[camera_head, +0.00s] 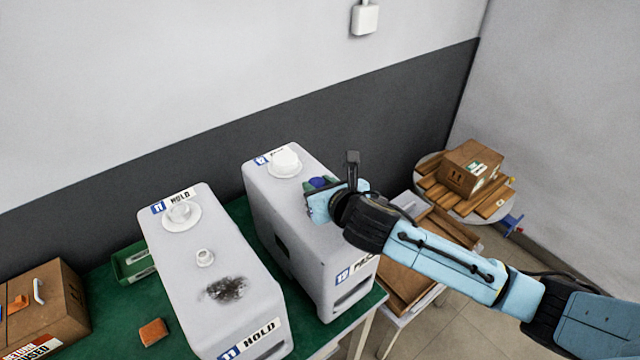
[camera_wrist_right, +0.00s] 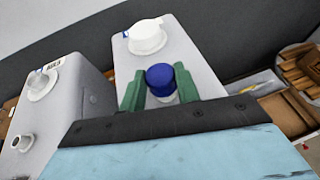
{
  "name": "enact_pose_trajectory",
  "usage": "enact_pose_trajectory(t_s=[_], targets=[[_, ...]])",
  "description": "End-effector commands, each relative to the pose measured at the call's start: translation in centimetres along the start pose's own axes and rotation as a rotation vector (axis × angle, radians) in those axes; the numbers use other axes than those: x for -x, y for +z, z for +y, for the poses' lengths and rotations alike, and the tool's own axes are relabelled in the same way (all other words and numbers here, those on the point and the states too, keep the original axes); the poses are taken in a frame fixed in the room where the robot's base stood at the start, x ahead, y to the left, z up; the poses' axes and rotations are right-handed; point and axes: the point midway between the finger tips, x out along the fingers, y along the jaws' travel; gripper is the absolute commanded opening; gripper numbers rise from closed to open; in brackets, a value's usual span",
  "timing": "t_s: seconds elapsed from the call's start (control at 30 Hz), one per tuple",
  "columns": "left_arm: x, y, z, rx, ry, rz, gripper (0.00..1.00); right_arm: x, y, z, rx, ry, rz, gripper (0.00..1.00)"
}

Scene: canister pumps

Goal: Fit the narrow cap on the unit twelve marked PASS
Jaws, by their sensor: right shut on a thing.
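Unit twelve (camera_head: 275,200) is the grey canister at the right of the green bench; its front label shows 12 and a partly covered word starting with P. A wide white cap (camera_head: 285,162) sits on its far opening and also shows in the wrist view (camera_wrist_right: 147,38). My right gripper (camera_head: 317,187) is over the top of unit twelve, its green fingers shut on a blue narrow cap (camera_wrist_right: 160,78). A pale round part shows just under the cap in the wrist view; I cannot tell whether the cap touches it. My left gripper is out of view.
Unit eleven (camera_head: 170,245), marked HOLD, stands to the left with open necks and a dark stain. A green tray (camera_head: 132,262), an orange block (camera_head: 153,331) and a cardboard box (camera_head: 45,300) lie further left. A round table (camera_head: 430,163) with wooden pieces stands right.

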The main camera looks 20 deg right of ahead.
Motion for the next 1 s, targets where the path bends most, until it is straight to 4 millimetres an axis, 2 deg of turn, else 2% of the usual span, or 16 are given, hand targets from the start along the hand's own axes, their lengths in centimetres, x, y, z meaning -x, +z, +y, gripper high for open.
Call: enact_pose_trajectory(t_s=[1.0], targets=[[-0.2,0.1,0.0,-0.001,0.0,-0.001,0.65,-0.5,-1.2,0.0,0.001,0.0,0.0,0.11]])
